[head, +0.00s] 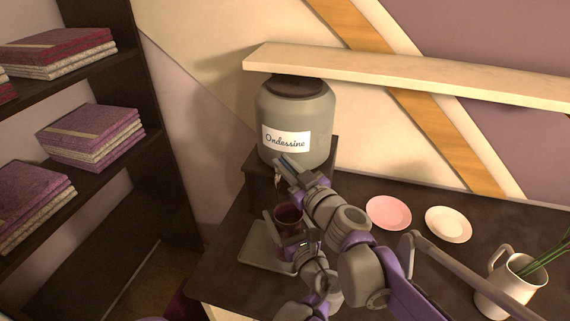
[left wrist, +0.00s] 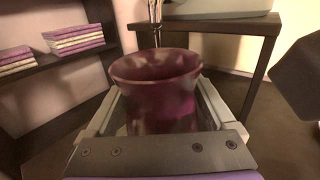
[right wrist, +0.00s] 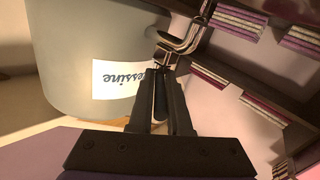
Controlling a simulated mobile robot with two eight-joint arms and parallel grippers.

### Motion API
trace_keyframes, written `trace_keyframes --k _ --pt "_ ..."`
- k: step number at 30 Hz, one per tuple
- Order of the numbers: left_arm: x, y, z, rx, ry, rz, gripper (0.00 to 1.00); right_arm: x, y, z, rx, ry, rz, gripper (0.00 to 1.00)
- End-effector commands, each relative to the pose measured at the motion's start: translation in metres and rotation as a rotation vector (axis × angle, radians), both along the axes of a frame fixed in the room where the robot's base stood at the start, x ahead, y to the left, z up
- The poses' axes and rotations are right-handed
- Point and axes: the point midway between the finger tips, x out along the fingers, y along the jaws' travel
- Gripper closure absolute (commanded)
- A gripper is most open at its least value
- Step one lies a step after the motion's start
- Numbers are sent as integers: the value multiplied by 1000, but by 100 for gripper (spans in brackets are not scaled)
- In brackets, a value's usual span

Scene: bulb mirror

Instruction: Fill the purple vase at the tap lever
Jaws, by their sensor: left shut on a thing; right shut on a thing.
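The purple vase (head: 288,216) stands upright, open end up, below the front of the big grey jar (head: 300,125) labelled "Ondessine". My left gripper (head: 285,238) is shut on the vase; in the left wrist view its fingers lie on both sides of the vase (left wrist: 160,98). My right gripper (head: 282,170) is at the jar's front, above the vase. In the right wrist view that gripper (right wrist: 161,85) is shut on the tap lever, mostly hidden between the fingers, beside the metal tap (right wrist: 185,42). A thin shiny vertical shape shows above the vase's far rim in the left wrist view; I cannot tell whether it is water.
A pale square tray (head: 258,246) lies under the vase on the dark table (head: 225,282). A pink plate (head: 389,212), a cream plate (head: 448,224) and a white jug (head: 510,285) with green stems are at right. A pale shelf (head: 400,72) overhangs the jar.

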Motion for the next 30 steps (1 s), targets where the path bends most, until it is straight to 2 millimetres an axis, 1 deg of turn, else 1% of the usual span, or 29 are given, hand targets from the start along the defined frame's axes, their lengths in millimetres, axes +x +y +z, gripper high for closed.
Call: trace_keyframes --k 8,9,11,12,13,23,26,30 --pt "0 0 0 0 -1 0 100 1 -2 0 -2 0 -3 100" --pt "0 0 0 1 -1 0 100 1 -2 0 -2 0 -3 77" --pt "0 0 0 1 -1 0 100 1 -1 0 -2 0 -3 66" --pt "0 0 0 0 -1 0 100 0 -1 0 -2 0 -3 59" --pt "0 0 0 0 -1 0 100 0 -1 -1 -3 0 -2 55" --pt "0 0 0 1 -1 0 100 -2 -2 -1 -2 0 0 55" --pt "0 0 0 1 -1 0 100 -10 -7 0 -3 -1 -1 55" --pt "0 0 0 1 -1 0 100 -32 -19 -1 -4 -1 -3 55"
